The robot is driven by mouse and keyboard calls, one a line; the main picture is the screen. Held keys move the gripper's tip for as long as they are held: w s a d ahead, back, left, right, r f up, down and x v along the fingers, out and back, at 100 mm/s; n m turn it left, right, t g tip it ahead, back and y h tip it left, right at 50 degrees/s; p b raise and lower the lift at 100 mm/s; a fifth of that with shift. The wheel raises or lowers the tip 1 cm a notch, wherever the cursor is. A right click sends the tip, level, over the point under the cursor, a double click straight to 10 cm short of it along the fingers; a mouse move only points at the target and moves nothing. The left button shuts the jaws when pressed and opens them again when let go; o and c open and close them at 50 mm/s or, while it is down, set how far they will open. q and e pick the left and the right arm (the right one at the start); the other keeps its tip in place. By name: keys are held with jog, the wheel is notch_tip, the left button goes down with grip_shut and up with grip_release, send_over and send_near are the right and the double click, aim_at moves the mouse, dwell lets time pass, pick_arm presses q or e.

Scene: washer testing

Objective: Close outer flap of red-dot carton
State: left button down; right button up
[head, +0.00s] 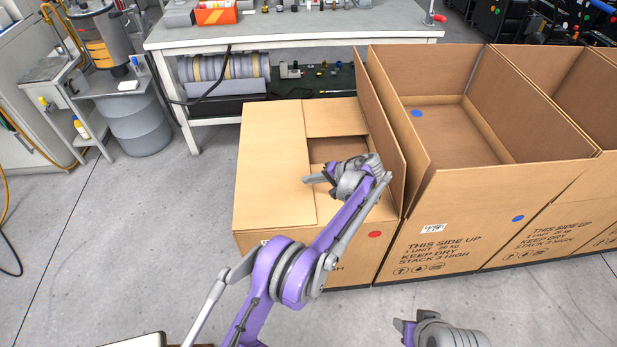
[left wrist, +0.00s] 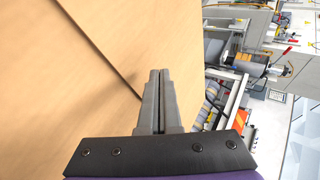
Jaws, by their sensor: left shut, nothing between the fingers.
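The red-dot carton (head: 270,240) stands on the floor at the left end of the carton row, with its red dot (head: 375,234) on the front face. Its left outer flap (head: 270,160) lies flat over the top. A far inner flap (head: 335,117) is folded in. The right outer flap (head: 378,125) stands upright beside the blue-dot carton. A dark gap shows between them. My left gripper (head: 308,180) is over this gap, shut and empty, pointing left. In the left wrist view its fingers (left wrist: 158,75) are shut in front of cardboard (left wrist: 80,90). Contact cannot be told.
The open blue-dot carton (head: 470,215) stands close on the right, with another open carton (head: 585,100) beyond. My right gripper (head: 405,328) shows at the bottom edge. A workbench (head: 300,35) stands behind.

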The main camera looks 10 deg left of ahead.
dwell(0.5)
pick_arm(q)
notch_tip(320, 180, up, 10)
jog(key=p, duration=0.2)
jog(key=s+a+r+h, duration=0.3)
jog(key=s+a+r, duration=0.1)
jog(key=s, duration=0.5)
jog(key=s+a+r+h, duration=0.3)
jog(key=s+a, duration=0.2)
jog(key=s, duration=0.4)
jog(key=s+f+n+t+h, duration=0.1)
jog(key=s+f+h, duration=0.15)
jog(key=s, duration=0.95)
jog(key=s+f+n+t+h, duration=0.15)
jog(key=s+f, duration=0.25)
jog(key=s, duration=0.8)
notch_tip(320, 180, up, 16)
jog(key=w+p, duration=0.1)
jog(key=p, duration=1.3)
jog(key=shift+w+d, duration=0.15)
jog(key=shift+w, duration=0.2)
pick_arm(e)
notch_tip(320, 180, up, 18)
jog(key=w, duration=0.2)
jog(key=shift+t, duration=0.4)
pick_arm(q)
jog(key=shift+s+f, duration=0.1)
jog(key=shift+s, duration=0.05)
pick_arm(e)
jog(key=shift+s, duration=0.15)
